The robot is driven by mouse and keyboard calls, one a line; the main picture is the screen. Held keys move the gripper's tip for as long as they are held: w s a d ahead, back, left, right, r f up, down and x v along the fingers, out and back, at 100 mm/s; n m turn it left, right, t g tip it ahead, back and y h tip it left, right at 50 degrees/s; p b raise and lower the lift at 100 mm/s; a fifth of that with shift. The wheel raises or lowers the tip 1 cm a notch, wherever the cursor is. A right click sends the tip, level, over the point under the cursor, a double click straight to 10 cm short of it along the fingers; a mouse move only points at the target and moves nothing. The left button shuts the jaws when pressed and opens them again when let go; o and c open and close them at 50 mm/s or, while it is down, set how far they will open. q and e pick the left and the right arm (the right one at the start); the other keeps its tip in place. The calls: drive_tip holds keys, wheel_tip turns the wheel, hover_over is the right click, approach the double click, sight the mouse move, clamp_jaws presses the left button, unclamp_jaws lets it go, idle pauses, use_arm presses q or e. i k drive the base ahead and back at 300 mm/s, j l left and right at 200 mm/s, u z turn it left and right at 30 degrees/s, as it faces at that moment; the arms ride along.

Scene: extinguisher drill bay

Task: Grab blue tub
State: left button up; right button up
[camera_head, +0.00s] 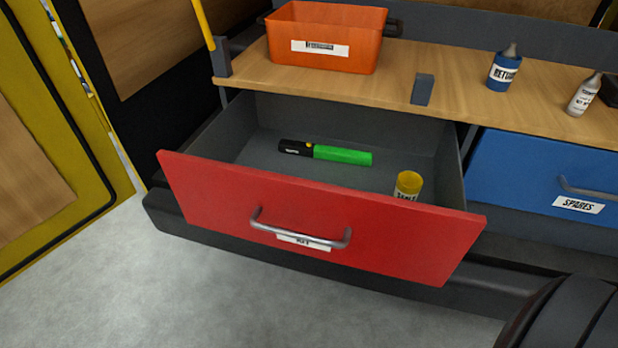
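A small blue tub (503,72) with a white label and a grey top stands upright on the wooden worktop, at the upper right. Its label text is only partly readable. It stands above and behind the closed blue drawer (520,175), whose label reads SPARES. Nothing is touching the tub. Neither of my grippers is in view.
The red drawer (215,200) is pulled open, holding a green and black tool (343,155) and a yellow tub (408,185).

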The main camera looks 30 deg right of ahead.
sight(503, 71)
drive_tip(key=z, duration=2.1)
drive_tip(key=l+u, duration=0.25)
drive_tip(key=i+l+u, duration=0.1)
drive_tip(key=l+u, duration=0.2)
